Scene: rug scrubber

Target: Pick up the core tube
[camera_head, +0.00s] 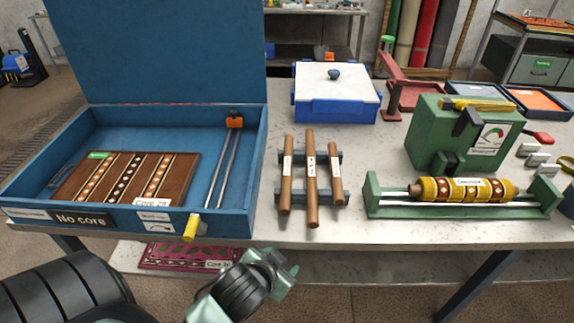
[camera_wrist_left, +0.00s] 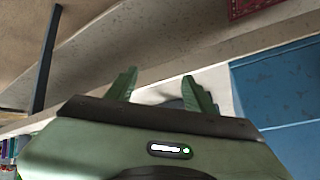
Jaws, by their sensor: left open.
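Three brown tubes with white labels, which look like core tubes, lie side by side on a dark rack (camera_head: 336,158) in the middle of the table: a left one (camera_head: 286,190), a middle one (camera_head: 312,185) and a right one (camera_head: 335,178). The middle one reaches furthest toward the front edge. My left gripper (camera_head: 287,272) is in front of the table, below and apart from the tubes. In the left wrist view the left gripper (camera_wrist_left: 162,88) is open with nothing between its fingers; no tube shows there. My right gripper is out of view.
Left is an open blue box (camera_head: 258,140) with a patterned rug panel (camera_head: 105,178) and a "No core" label. Right is a green machine (camera_head: 460,135) with a yellow roll (camera_head: 465,190) in a cradle. A blue, white-lidded box (camera_head: 335,105) stands behind the tubes.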

